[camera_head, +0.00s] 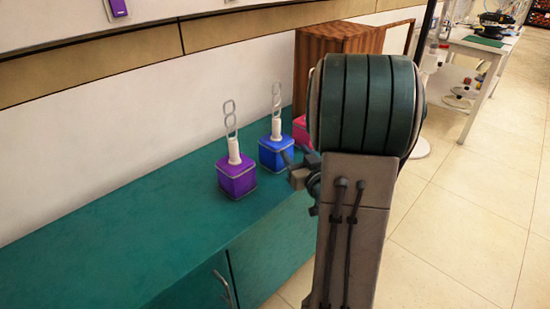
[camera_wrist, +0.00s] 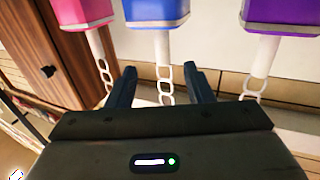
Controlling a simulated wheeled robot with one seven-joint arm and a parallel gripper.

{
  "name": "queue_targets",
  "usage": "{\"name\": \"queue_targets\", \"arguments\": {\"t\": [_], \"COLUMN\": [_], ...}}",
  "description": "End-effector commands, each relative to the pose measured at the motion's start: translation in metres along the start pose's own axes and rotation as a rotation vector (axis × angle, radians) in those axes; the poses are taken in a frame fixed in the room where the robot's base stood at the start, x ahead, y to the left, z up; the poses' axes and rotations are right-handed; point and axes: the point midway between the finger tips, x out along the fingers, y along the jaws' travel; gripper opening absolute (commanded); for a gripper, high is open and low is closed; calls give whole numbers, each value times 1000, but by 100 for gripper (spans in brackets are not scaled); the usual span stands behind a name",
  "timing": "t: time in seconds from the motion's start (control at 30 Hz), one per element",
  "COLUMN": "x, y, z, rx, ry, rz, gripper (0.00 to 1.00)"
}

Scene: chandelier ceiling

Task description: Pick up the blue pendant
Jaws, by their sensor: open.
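The blue pendant (camera_head: 274,154) is a cube with a white stem and pale chain links rising from it. It stands upright on the teal counter (camera_head: 125,235), between a purple pendant (camera_head: 237,178) and a pink one (camera_head: 301,131). In the wrist view the blue cube (camera_wrist: 156,10) is at the top centre, with its stem and chain pointing down the picture. My gripper (camera_wrist: 163,72) is open, and its two fingers appear on either side of the blue pendant's stem and chain. In the head view my gripper (camera_head: 301,165) is just right of the blue cube, partly hidden by my arm.
The purple pendant is close to the left of the blue one. The pink pendant, partly hidden by my arm, is close on the other side. A wooden box (camera_head: 325,55) stands behind. The counter's left part is clear. A white wall (camera_head: 90,140) runs behind it.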

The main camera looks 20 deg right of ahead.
Motion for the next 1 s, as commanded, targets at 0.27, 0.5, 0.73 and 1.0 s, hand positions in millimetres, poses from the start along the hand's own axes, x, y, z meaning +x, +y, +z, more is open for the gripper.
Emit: {"name": "queue_targets", "arguments": {"t": [0.27, 0.5, 0.73, 1.0], "x": [53, 80, 105, 132], "y": [-2, -1, -3, -3], "z": [0, -1, 2, 0], "rx": [0, -1, -1, -1], "ry": [4, 2, 4, 3], "rz": [-6, -3, -4, -2], "gripper": [47, 47, 47, 47]}}
